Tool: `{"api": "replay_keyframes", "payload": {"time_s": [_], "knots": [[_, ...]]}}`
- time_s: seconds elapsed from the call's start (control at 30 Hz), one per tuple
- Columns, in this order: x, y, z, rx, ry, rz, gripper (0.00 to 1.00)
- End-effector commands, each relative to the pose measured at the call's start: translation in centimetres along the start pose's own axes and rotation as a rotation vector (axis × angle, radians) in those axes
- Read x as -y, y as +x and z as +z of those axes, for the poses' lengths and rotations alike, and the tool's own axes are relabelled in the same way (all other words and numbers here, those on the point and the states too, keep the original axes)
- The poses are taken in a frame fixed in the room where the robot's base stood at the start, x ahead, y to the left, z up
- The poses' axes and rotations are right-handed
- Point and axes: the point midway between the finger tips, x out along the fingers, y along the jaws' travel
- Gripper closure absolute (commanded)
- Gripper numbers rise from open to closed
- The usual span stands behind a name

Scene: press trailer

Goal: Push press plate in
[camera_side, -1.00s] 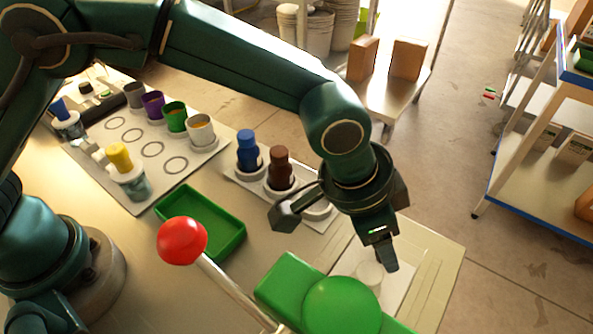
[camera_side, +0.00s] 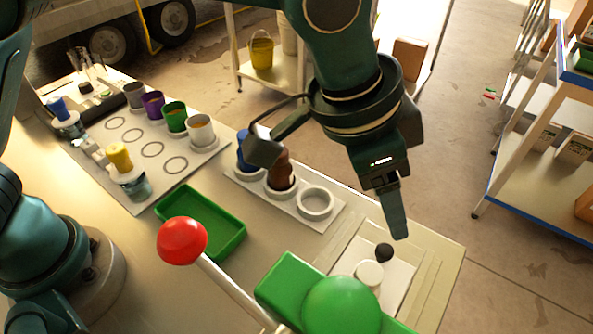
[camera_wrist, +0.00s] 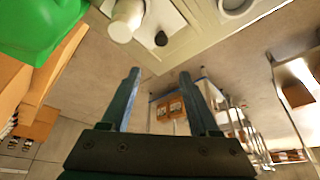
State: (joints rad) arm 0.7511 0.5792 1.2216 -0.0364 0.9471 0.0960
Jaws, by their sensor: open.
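The press plate (camera_side: 400,271) is a pale flat slab at the table's right end, beside the green press head. A white cylinder (camera_side: 368,274) and a small black knob (camera_side: 384,252) stand on it. In the wrist view, the plate (camera_wrist: 183,22), the white cylinder (camera_wrist: 124,22) and the black knob (camera_wrist: 161,39) show at the top. My gripper (camera_side: 330,194) is open and empty, with its fingers wide apart. It hangs above the table, clear of the knob. Its fingertips also show in the wrist view (camera_wrist: 160,73). The green press head hides part of the plate's near side.
The green press (camera_side: 340,304) and its red-balled lever (camera_side: 182,241) stand in front. A green tray (camera_side: 205,226) lies left of a white holder (camera_side: 333,207) with blue and brown bottles and an empty ring. Several cups stand further left. Open floor lies beyond the table's right edge.

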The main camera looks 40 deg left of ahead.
Motion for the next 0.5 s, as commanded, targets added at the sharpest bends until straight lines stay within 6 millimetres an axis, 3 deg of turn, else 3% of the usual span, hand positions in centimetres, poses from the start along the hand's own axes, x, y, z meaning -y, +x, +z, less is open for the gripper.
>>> {"api": "replay_keyframes", "payload": {"time_s": [0.33,0.5], "knots": [[1.2,0.5,0.3,0.003,0.324,0.140,0.39],[0.9,4.1,1.9,0.008,0.319,0.138,0.39]]}}
